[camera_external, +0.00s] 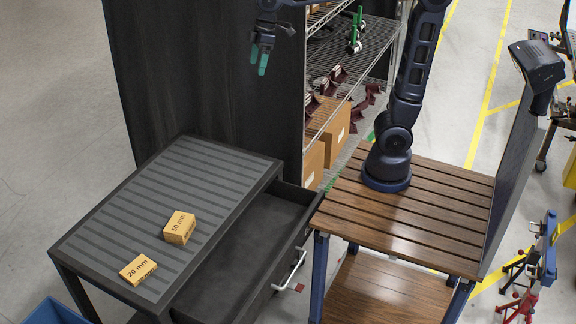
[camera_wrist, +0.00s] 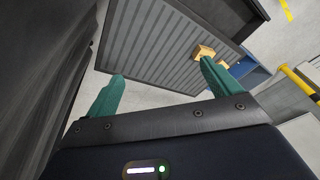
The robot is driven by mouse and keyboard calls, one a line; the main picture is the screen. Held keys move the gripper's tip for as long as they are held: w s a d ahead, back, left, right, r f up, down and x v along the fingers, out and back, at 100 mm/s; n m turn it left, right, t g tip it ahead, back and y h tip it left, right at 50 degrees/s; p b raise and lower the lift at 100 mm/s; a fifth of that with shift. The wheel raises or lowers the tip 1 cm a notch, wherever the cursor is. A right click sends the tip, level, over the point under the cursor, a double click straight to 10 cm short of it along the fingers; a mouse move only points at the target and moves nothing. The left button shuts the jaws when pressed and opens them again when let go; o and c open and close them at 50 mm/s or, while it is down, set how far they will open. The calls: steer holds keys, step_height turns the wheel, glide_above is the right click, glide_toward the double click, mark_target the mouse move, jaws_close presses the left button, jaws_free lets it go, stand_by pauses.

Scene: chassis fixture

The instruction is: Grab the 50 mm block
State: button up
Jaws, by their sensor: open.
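The 50 mm block (camera_external: 179,228) is a tan box with its label on top. It stands on the ribbed grey top of a dark cabinet (camera_external: 200,165) in the external view. My gripper (camera_external: 264,58) has green fingers and hangs high near the dark panel, above and well apart from the cabinet top. In the wrist view my gripper (camera_wrist: 165,85) is open with nothing between its fingers. A tan block (camera_wrist: 204,51) shows beyond the right fingertip there; its label cannot be read.
A flatter 20 mm block (camera_external: 138,269) lies near the cabinet's front left corner. The cabinet's drawer (camera_external: 255,250) is pulled open on the right. A dark panel (camera_external: 200,80) and wire shelves (camera_external: 375,45) stand behind. A blue bin (camera_external: 52,312) is at lower left.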

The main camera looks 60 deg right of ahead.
steer(key=w+a+f+n+g, duration=0.1)
steer(key=w+a+f+n, duration=0.35)
steer(key=a, duration=0.75)
steer(key=n+h, duration=0.4)
steer(key=n, duration=0.3)
glide_toward(178, 223)
steer(key=shift+w+d, duration=0.1)
steer(key=shift+d, duration=0.1)
steer(key=shift+a+f, duration=0.1)
steer(key=shift+f, duration=0.4)
steer(key=f, duration=0.3)
steer(key=d+f, duration=0.1)
steer(key=f, duration=0.6)
steer(key=shift+d+f, duration=0.1)
steer(key=shift+d, duration=0.05)
steer(key=c, duration=1.2)
